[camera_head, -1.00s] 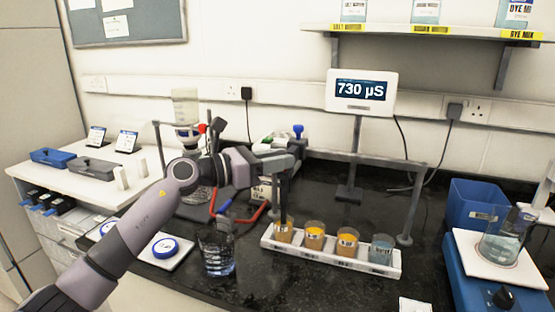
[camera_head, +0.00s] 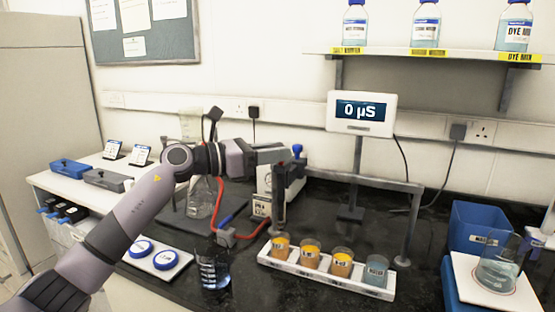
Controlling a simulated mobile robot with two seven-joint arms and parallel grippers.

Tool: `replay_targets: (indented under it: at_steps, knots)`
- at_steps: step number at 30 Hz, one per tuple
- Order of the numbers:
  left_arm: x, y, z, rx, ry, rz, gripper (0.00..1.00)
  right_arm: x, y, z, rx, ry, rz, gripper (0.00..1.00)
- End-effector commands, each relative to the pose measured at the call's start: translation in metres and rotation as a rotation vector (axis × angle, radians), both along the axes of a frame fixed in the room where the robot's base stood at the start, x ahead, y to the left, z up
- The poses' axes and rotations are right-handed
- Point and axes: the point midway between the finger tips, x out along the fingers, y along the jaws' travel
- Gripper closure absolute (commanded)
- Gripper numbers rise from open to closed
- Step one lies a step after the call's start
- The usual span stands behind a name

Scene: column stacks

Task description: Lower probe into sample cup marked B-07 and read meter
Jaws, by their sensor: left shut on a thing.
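My left gripper (camera_head: 284,182) is shut on the dark probe (camera_head: 279,214), which hangs upright. Its tip is at or just above the rim of the leftmost sample cup (camera_head: 280,247); the exact gap is hard to tell. Two more orange-filled cups, second (camera_head: 310,257) and third (camera_head: 341,263), stand to its right, then a cup of blue-grey liquid (camera_head: 375,271). All stand in a white rack (camera_head: 318,276). The cup labels are too small to read, so I cannot tell which is B-07. The meter (camera_head: 362,113) reads 0 µS. My right gripper is not in view.
A glass beaker (camera_head: 213,270) stands left of the rack, beside a white tray with blue-lidded dishes (camera_head: 166,260). A grey frame (camera_head: 409,225) stands behind the cups. A blue bin (camera_head: 477,226) and beaker (camera_head: 497,268) are at right.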

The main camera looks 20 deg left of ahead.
Motion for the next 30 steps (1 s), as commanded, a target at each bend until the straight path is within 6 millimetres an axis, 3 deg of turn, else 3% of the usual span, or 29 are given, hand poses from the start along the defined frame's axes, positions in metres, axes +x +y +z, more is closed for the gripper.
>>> replay_targets:
  at_steps: [8,9,10,20,30]
  knots:
    - [0.0,0.002,0.008,-0.008,-0.012,0.004,1.0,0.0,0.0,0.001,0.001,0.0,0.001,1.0]
    - [0.0,0.002,0.008,-0.009,-0.012,0.004,0.68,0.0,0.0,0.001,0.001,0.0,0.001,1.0]
    - [0.0,0.002,0.008,-0.009,-0.012,0.004,0.63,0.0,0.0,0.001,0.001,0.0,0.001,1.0]
    - [-0.002,0.003,0.004,-0.005,-0.006,0.002,0.63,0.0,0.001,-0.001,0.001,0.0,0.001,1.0]
    - [-0.032,0.036,0.002,-0.003,-0.008,0.005,0.63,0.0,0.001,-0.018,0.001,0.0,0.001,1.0]
